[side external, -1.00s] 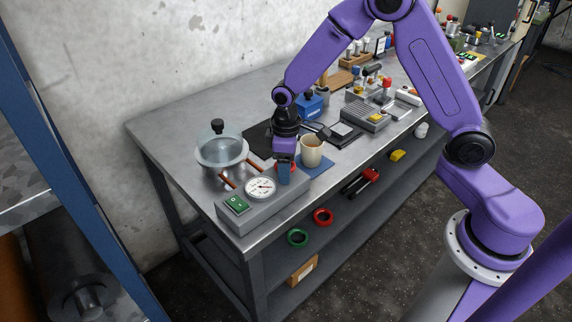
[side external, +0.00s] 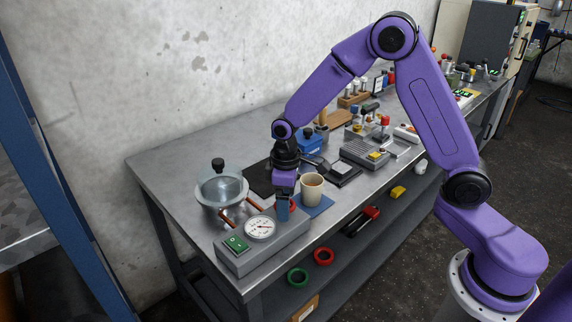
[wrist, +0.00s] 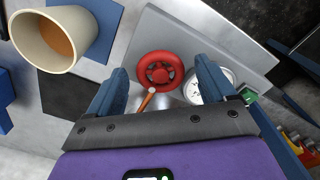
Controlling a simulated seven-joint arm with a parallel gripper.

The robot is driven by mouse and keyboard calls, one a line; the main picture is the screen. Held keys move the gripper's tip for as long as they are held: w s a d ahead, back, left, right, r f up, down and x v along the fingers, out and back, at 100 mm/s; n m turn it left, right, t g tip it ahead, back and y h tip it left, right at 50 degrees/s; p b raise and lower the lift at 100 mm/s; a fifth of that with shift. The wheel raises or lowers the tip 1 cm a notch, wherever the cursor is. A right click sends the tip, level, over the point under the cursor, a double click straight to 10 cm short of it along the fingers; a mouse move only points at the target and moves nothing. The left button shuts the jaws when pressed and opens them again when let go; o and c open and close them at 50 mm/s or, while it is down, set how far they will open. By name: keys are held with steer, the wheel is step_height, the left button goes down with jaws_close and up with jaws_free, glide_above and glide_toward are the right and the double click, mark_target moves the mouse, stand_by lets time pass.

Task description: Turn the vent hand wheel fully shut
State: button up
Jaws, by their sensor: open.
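The vent hand wheel (wrist: 160,71) is a small red spoked wheel on the grey gauge box (wrist: 205,30). In the wrist view it lies between and just beyond my gripper's (wrist: 167,75) two blue fingers, which are open, one on each side of it. In the side view my gripper (side external: 283,208) points down at the right end of the box (side external: 262,247), and only a red edge of the wheel (side external: 292,206) shows beside the fingers. I cannot tell whether the fingers touch the rim. The white dial gauge (side external: 260,228) is left of my gripper.
A beige cup (side external: 312,188) stands on a blue mat (side external: 322,207), close to the right of my gripper. A glass-lidded pot (side external: 221,190) stands to the left, with copper-coloured pipes (side external: 228,217) near the box. A green switch (side external: 236,244) is on the box's left end.

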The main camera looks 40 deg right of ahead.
step_height(320, 180, up, 16)
steer(key=shift+f, duration=0.2)
stand_by(0.4)
steer(key=s+d+f+n, duration=0.2)
steer(key=s, duration=1.2)
steer(key=s+d+f+n, duration=0.2)
steer(key=s+n, duration=0.1)
steer(key=s, duration=1.2)
steer(key=shift+f, duration=0.1)
